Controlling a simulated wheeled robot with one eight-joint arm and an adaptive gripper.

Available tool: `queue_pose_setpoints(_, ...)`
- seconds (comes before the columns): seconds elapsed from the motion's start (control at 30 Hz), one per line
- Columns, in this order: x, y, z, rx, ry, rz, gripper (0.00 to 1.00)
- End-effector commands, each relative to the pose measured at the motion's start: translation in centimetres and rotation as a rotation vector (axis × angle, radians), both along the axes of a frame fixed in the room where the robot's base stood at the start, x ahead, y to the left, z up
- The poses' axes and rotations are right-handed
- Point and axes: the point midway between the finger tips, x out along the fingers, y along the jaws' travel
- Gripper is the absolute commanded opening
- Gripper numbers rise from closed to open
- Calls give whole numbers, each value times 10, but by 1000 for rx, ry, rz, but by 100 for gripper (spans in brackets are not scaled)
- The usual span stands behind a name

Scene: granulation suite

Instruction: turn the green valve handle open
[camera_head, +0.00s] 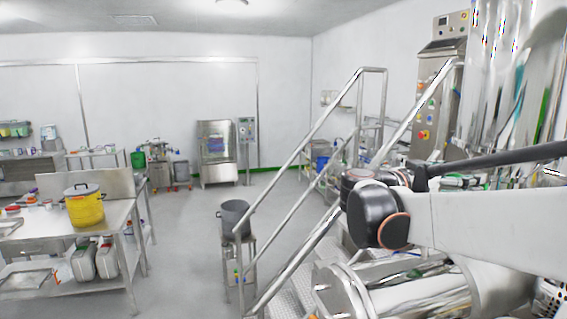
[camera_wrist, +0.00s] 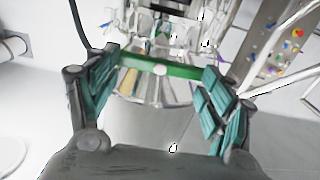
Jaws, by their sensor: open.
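The green valve handle (camera_wrist: 180,70) shows in the wrist view as a flat green bar with a pale round bolt near its middle. It runs across the picture between the fingers of my gripper (camera_wrist: 165,98). My gripper is open, with teal pads on both sides of the bar. I cannot tell whether either pad touches it. Shiny metal equipment lies behind the handle. In the head view my arm reaches to the right, and I cannot make out the handle or the fingertips there.
Steel stair rails (camera_head: 318,125) rise in front of my arm. A shiny steel vessel (camera_head: 390,290) lies below it. A control cabinet (camera_head: 436,90) stands behind. A steel table (camera_head: 110,215) holds a yellow pot (camera_head: 84,208) at left. The floor between the table and the stairs has free room.

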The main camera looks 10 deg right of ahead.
Motion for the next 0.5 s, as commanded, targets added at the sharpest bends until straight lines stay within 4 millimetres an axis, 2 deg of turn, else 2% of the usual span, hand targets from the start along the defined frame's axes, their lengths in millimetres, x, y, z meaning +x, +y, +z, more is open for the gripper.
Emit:
queue_pose_setpoints(0.07,-3,0,1,-2,0,1,43)
queue_pose_setpoints(0.4,-3,-1,1,-2,0,2,0)
queue_pose_setpoints(0.5,-3,-1,1,-2,0,2,0)
